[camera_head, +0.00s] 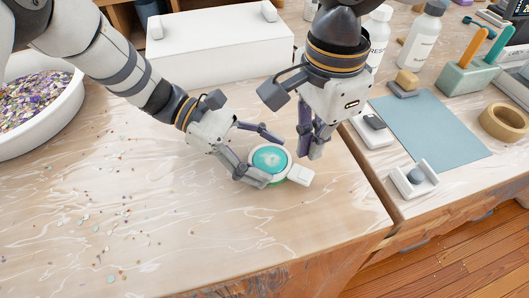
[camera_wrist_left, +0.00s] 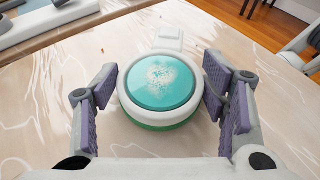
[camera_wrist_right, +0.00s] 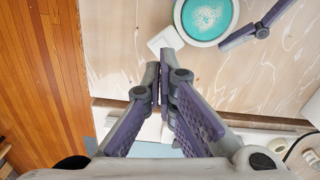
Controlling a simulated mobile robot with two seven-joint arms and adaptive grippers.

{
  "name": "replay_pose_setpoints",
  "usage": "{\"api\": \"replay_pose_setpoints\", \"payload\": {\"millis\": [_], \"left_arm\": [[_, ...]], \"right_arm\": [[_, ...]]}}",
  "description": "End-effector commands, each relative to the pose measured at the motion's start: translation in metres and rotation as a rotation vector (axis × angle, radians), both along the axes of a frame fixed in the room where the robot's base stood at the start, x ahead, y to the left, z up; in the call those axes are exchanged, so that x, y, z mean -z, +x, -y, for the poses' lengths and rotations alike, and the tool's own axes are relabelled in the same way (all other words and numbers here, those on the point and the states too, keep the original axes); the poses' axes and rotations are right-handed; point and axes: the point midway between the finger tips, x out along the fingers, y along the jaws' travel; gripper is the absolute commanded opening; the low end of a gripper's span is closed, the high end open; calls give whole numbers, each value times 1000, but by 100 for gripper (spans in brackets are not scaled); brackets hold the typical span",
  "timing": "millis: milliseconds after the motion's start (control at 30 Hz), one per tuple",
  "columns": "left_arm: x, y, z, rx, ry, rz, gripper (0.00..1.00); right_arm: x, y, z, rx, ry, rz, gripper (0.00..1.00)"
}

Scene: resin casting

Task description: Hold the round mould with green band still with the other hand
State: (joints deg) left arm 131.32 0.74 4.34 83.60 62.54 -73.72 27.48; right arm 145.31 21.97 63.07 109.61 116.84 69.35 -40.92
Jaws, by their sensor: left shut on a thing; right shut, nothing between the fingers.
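The round mould with green band (camera_wrist_left: 160,117) is white, with a green band low on its side and a square tab. Speckled teal resin (camera_head: 270,159) fills it, and it stands flat on the worktable. My left gripper (camera_head: 263,156) is shut on the mould, with one finger on each side of it, low at the table. My right gripper (camera_head: 309,150) is shut and empty, pointing down just right of the mould.
A white bowl of coloured flakes (camera_head: 62,125) stands at the left, a white box (camera_head: 215,50) at the back. On the right are a blue mat (camera_head: 435,130), a tape roll (camera_head: 505,122), bottles (camera_head: 422,42) and a small white holder (camera_head: 415,182). The front table is clear except scattered flakes.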

Motion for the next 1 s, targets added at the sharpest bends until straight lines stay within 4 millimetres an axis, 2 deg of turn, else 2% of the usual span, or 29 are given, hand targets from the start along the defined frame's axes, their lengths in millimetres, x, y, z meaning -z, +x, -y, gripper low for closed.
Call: {"api": "replay_pose_setpoints", "payload": {"millis": [100, 300, 1000], "left_arm": [[3, -1, -1, 1, 5, -2, 33], [3, -1, -1, 2, 6, -2, 33], [4, -1, -1, 2, 7, -3, 33]], "right_arm": [[19, -1, 0, -2, -2, -4, 0], [39, -1, 0, -1, 0, -3, 0], [42, 0, 0, -1, 0, -2, 0]]}}
